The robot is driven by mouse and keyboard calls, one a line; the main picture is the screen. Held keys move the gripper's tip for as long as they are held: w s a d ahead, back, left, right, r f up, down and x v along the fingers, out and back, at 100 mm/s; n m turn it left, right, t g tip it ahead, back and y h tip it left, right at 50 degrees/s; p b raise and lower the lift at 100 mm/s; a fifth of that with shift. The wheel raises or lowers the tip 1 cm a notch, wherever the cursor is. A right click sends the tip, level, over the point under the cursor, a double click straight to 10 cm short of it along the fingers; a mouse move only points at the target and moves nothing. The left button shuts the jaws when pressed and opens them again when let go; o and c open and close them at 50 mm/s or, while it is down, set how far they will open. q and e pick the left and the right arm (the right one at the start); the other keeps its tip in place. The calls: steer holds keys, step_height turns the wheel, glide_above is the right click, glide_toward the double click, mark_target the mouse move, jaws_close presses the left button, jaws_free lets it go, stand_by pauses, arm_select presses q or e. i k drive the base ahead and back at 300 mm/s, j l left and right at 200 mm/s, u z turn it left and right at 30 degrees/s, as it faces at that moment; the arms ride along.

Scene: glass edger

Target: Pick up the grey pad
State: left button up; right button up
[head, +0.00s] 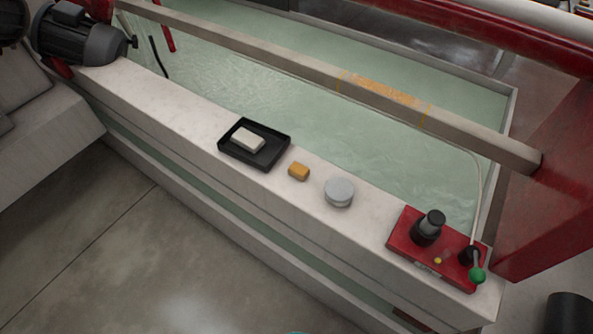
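Two greyish things lie on the pale ledge (190,118), and I cannot tell for certain which is the grey pad. One is a light grey, nearly white rectangular block (247,139) lying flat inside a shallow black tray (272,160). The other is a round, light grey disc-shaped piece (339,192) lying on the ledge to the right. A small orange-yellow block (298,171) lies between the tray and the round piece. Neither of my grippers is in view.
A red control box (405,244) with a black knob and a green-tipped lever stands at the ledge's right end. A grey motor (86,40) sits at the left end. Behind lies a pale green water basin (270,65), crossed by a long beam (300,66).

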mark_target(298, 169)
steer(key=i+j+z, duration=0.35)
steer(key=j, duration=0.35)
steer(key=i+z, duration=0.1)
steer(key=z, duration=1.15)
